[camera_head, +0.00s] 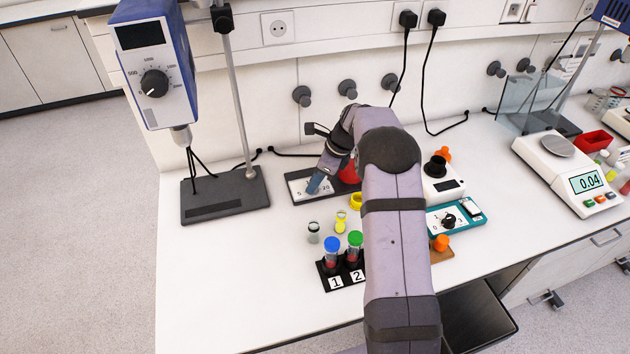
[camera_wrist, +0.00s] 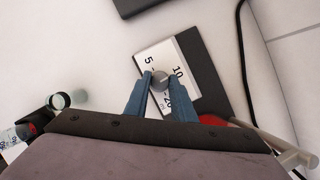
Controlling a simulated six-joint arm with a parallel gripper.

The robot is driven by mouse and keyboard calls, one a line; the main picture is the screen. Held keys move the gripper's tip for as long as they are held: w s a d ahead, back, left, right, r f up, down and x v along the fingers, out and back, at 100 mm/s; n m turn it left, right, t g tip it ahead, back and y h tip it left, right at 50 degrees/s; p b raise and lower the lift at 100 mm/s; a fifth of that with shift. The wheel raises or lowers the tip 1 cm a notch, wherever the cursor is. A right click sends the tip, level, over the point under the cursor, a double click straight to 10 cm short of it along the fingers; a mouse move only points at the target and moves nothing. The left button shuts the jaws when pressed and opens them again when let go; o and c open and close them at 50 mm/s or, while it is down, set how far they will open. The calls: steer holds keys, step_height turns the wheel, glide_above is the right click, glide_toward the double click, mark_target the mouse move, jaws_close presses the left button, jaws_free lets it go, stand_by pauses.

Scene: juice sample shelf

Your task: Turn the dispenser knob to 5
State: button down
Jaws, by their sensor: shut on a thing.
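The dispenser (camera_head: 300,196) is a dark base with a white dial plate, lying on the bench left of my arm in the head view. In the wrist view its dial plate (camera_wrist: 153,52) shows the marks 5, 10 and 20. The small grey knob (camera_wrist: 160,79) sits between my blue fingertips. My gripper (camera_head: 316,184) reaches down to the dial and is shut on the knob, one finger on each side, also clear in the wrist view (camera_wrist: 162,84). The knob's pointer is too small to read, and the fingers cover part of the dial.
A black rack (camera_head: 329,277) with blue- and green-capped tubes stands in front. Small vials (camera_head: 340,226) stand between it and the dispenser. A teal-edged dial box (camera_head: 474,213) is right of my arm. A stirrer stand base (camera_head: 226,196) is left. The front-left bench is clear.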

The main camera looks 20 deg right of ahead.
steer(key=shift+n+p, duration=0.3)
steer(key=shift+n, duration=0.1)
steer(key=n+g+p, duration=0.1)
steer(key=n, duration=0.1)
steer(key=shift+w+n, duration=0.15)
steer(key=shift+n, duration=0.25)
steer(key=shift+w+n+g+y+p, duration=0.1)
steer(key=shift+n+g+y+p, duration=0.2)
steer(key=shift+n+g+p, duration=0.85)
steer(key=shift+n+b, duration=0.5)
steer(key=shift+n, duration=0.45)
steer(key=c, duration=1.5)
jaws_free()
steer(key=shift+r, duration=0.1)
step_height(320, 180, up, 8)
steer(key=shift+r+p, duration=0.2)
steer(key=shift+p, duration=0.45)
steer(key=shift+r+p, duration=0.7)
